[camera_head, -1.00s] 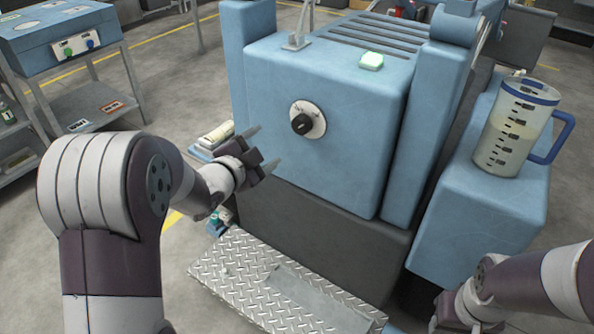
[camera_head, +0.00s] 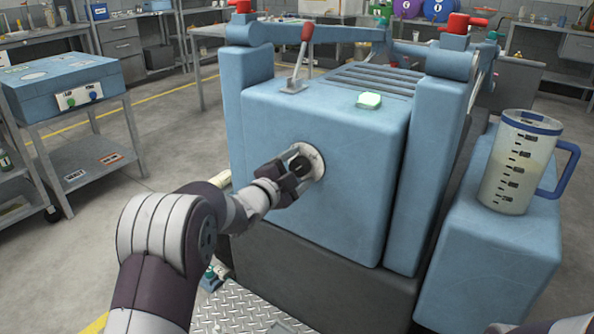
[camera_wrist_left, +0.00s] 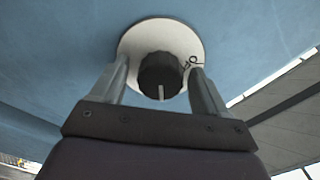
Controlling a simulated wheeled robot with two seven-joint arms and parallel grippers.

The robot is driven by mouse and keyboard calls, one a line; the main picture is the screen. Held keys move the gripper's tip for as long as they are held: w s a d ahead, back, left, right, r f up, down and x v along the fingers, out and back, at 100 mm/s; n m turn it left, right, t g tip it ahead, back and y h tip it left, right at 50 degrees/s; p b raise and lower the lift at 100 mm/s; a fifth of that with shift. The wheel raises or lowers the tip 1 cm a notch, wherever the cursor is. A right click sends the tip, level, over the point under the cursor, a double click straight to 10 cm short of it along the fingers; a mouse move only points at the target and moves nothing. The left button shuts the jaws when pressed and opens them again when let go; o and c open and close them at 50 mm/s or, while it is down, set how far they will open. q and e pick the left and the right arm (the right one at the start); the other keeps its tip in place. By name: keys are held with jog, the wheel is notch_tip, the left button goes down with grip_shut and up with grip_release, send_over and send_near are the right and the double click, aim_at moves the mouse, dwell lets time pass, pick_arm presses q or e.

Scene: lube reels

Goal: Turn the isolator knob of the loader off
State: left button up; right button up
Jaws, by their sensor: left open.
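The loader (camera_head: 350,150) is a blue machine in the middle of the head view. Its isolator knob (camera_wrist_left: 161,75) is black with a pale pointer line, on a round white plate (camera_wrist_left: 196,45) with a small mark at its right. In the head view the plate (camera_head: 317,160) shows at the gripper's tip and the knob is mostly hidden. My left gripper (camera_head: 299,162) is open in front of the knob. In the left wrist view its two fingers (camera_wrist_left: 160,84) stand on either side of the knob, with gaps between; whether they touch the plate I cannot tell.
A green-white lit button (camera_head: 369,100) and a red-tipped lever (camera_head: 301,58) are on the loader's top. A measuring jug (camera_head: 519,163) stands on the blue block at right. A blue box (camera_head: 62,83) is on a bench at left. A tread plate (camera_head: 240,310) lies below.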

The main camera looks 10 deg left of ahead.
pick_arm(q)
jog(key=c, duration=1)
jog(key=shift+c, duration=0.2)
jog(key=n+p, duration=0.2)
jog(key=shift+r+n+p, duration=0.2)
jog(key=shift+n+p, duration=0.1)
jog(key=shift+n, duration=0.1)
jog(key=n+p, duration=0.4)
jog(key=n, duration=0.1)
jog(key=n+p, duration=0.4)
jog(key=n, duration=0.1)
jog(key=shift+n, duration=0.4)
jog(key=n+p, duration=0.2)
jog(key=n, duration=0.2)
jog(key=shift+a, duration=0.1)
jog(key=shift+n+p, duration=0.3)
jog(key=shift+p, duration=0.05)
